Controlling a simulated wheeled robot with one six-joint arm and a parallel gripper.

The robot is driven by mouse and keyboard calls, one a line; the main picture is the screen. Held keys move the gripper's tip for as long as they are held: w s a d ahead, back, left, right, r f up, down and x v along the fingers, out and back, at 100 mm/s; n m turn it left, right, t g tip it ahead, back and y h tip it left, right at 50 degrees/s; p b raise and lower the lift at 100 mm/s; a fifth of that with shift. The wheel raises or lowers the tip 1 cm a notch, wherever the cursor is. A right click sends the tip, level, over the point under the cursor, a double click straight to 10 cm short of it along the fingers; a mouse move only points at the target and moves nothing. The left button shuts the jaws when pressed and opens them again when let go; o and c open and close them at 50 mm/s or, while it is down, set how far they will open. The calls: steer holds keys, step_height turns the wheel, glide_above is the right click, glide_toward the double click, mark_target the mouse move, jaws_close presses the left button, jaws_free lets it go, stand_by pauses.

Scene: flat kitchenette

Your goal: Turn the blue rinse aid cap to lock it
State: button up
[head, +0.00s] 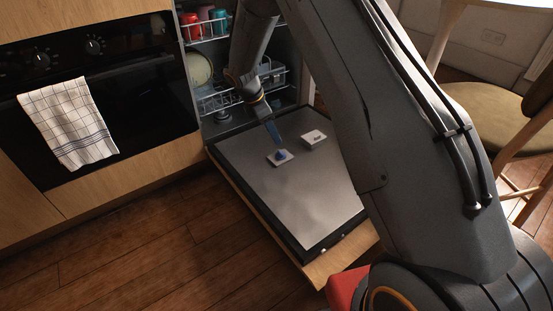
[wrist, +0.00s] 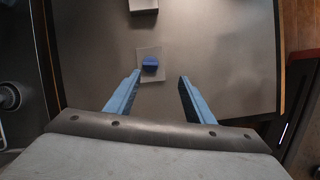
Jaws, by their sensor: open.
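The blue rinse aid cap (head: 281,155) sits on a small light square plate (head: 273,161) set in the inner face of the open dishwasher door (head: 305,200). In the wrist view the cap (wrist: 150,65) is round with a raised grip and lies just beyond the fingertips, between their lines. My gripper (wrist: 158,76) is open and empty, with one blue finger on each side. In the head view my gripper (head: 274,140) points down at the cap, close to it. I cannot tell from these views whether the fingertips touch the plate.
A pale box-shaped dispenser part (head: 313,139) is on the door beside the cap. Racks with red and teal cups (head: 205,24) and a plate fill the dishwasher. An oven with a checked towel (head: 70,122) is at left, a chair (head: 500,110) at right. Most of the door is clear.

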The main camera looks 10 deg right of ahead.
mark_target(280, 153)
steer(key=shift+n, duration=0.5)
steer(key=b+x, duration=0.1)
steer(key=x, duration=0.2)
steer(key=w+a+b+x, duration=0.1)
steer(key=b+x, duration=0.1)
steer(key=x, duration=0.2)
steer(key=w+b+x, duration=0.1)
steer(key=b+x, duration=0.1)
steer(key=x, duration=0.2)
steer(key=shift+a+f, duration=0.1)
steer(key=shift+f, duration=0.15)
steer(key=c, duration=1)
steer(key=shift+c, duration=0.2)
